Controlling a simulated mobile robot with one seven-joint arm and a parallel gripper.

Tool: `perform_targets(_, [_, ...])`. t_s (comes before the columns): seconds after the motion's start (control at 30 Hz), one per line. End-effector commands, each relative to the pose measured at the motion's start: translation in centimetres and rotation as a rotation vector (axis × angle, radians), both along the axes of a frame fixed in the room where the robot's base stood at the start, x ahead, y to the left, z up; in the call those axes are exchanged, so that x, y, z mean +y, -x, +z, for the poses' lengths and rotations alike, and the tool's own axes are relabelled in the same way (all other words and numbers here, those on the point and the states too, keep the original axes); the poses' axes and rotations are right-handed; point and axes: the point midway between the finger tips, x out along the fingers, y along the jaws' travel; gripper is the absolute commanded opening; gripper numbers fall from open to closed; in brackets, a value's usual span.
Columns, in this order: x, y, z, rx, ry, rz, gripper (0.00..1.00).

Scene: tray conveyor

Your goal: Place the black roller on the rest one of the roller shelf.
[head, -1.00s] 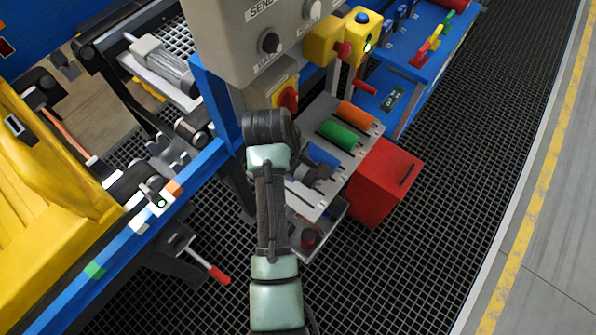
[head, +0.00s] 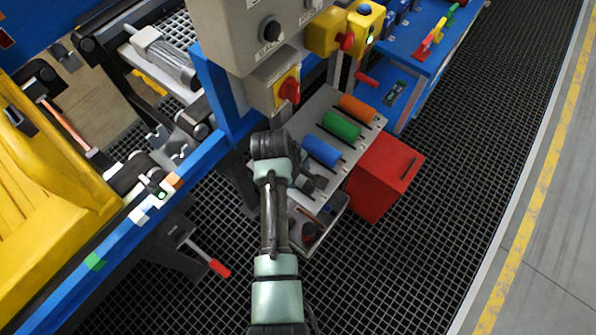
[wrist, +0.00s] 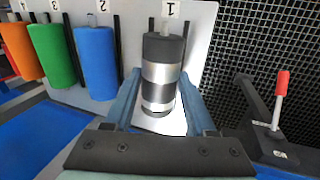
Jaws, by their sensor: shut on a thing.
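The black roller (wrist: 160,58), dark with silver bands, is between the fingers of my gripper (wrist: 160,88) in the wrist view. My gripper is shut on it. The roller lines up with the rest marked 1 (wrist: 170,9) on the pale roller shelf (wrist: 200,45). Whether it touches the rest I cannot tell. In the head view my gripper (head: 308,183) is at the near end of the roller shelf (head: 312,105), partly hidden by my arm, and the roller is hard to make out.
The blue (wrist: 97,62), green (wrist: 52,55) and orange (wrist: 20,48) rollers sit on the neighbouring rests to the left. A red-handled lever (wrist: 281,85) stands to the right. A red box (head: 385,178) stands beside the shelf, and a grey control box (head: 245,35) overhangs it.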

Motion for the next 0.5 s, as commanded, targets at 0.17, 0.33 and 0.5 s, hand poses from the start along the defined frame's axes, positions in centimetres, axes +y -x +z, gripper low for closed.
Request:
perform_targets(0.17, [0.01, 0.10, -0.40, 0.002, -0.001, 0.000, 0.78])
perform_targets(0.33, [0.09, 0.28, -0.58, 0.007, -0.002, 0.001, 0.87])
perform_targets(0.5, [0.17, 0.45, -0.76, 0.013, -0.003, 0.003, 0.87])
